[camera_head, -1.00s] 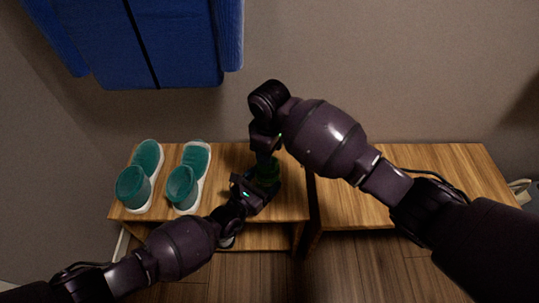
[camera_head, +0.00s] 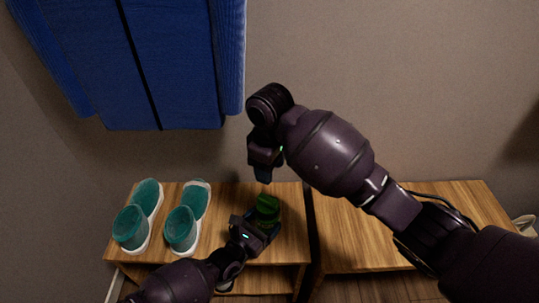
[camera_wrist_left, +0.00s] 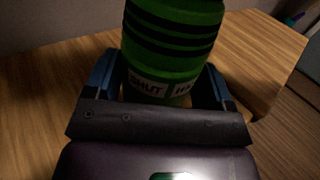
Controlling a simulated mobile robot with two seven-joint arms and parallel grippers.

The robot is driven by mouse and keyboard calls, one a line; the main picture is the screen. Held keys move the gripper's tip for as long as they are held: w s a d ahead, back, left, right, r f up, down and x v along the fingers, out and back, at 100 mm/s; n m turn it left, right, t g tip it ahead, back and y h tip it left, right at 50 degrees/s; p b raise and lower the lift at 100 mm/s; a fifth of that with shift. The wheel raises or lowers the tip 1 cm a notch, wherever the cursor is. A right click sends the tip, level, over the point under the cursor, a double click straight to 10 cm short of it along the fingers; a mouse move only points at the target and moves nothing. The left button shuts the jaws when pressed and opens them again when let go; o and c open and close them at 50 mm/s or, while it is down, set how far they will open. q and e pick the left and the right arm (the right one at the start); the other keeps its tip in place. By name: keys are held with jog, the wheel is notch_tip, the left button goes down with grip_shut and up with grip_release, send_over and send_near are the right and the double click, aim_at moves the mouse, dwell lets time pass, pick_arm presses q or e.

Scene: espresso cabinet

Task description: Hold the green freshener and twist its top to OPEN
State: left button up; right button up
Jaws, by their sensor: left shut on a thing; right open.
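The green freshener (camera_head: 268,207) stands upright on the wooden cabinet top. In the left wrist view the freshener (camera_wrist_left: 172,40) shows black bands and a label band reading "SHUT" at its front, with part of another word beside it. My left gripper (camera_head: 258,232) is shut on its lower part, one finger on each side; the fingers also show in the left wrist view (camera_wrist_left: 158,80). My right gripper (camera_head: 264,174) is open, above the freshener and apart from it. The freshener's upper end is cut off in the left wrist view.
A blue garment (camera_head: 170,60) hangs on the wall above. A second wooden cabinet top (camera_head: 350,235) to the right is clear, with a narrow gap between.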

pick_arm(q)
jog(key=o, duration=1.1)
jog(key=shift+o, duration=0.2)
